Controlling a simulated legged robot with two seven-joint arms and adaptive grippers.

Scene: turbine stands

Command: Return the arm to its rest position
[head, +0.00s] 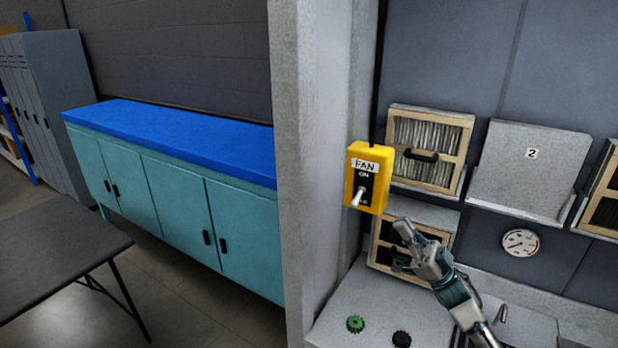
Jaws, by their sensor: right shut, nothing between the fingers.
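My right gripper (405,244) is shut and empty. Its arm comes in from the lower right. In the picture it lies just below and to the right of the yellow fan switch box (382,181), with a gap between them, and in front of a lower filter panel (435,217). The switch box is fixed to the edge of a grey wall and reads FAN and ON. Its white lever (357,198) points down and toward me. My left gripper is not in view.
A wood-framed filter (433,138) and a grey cover marked 2 (527,165) sit above a gauge (520,243). Green (355,323) and black (401,339) knobs stand on the grey ledge below. Teal cabinets (180,205) and a dark table (55,255) stand left of the wall.

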